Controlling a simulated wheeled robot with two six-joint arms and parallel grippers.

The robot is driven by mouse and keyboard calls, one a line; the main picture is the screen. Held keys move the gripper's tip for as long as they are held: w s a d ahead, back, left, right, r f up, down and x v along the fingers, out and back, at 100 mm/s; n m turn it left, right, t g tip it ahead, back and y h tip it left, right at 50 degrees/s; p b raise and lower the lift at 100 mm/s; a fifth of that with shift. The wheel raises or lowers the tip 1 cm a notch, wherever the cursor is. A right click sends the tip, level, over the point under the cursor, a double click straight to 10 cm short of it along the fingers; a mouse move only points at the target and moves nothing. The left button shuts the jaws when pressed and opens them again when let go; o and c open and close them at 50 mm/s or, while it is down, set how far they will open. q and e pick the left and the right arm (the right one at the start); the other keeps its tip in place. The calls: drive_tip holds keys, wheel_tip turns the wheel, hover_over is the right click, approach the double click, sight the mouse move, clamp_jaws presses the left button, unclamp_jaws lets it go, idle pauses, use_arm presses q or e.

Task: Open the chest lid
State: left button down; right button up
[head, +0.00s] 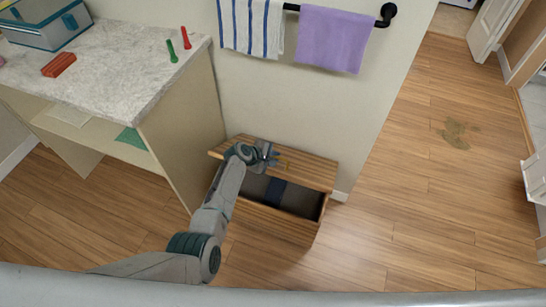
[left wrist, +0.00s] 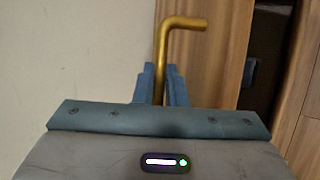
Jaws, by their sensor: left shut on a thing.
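A wooden chest (head: 270,222) stands on the floor against the wall. Its striped wood lid (head: 312,172) is raised at least partly, and the dark grey inside shows in front of it. A dark blue thing (head: 276,192) lies inside the chest. My left gripper (head: 268,156) is at the lid. In the left wrist view its fingers (left wrist: 160,85) are shut on a bent gold handle (left wrist: 185,23), beside the lid's wood (left wrist: 212,70). My right gripper is not in view.
A marble-topped counter (head: 110,55) stands to the left, with a red block (head: 59,65), a green peg (head: 172,50) and a red peg (head: 186,38). Striped (head: 250,25) and purple (head: 331,38) towels hang on a bar above. Wood floor to the right is open, with a brown stain (head: 457,132).

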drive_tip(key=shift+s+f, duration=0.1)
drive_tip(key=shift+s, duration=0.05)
use_arm(q)
drive_tip(key=c, duration=1.5)
unclamp_jaws()
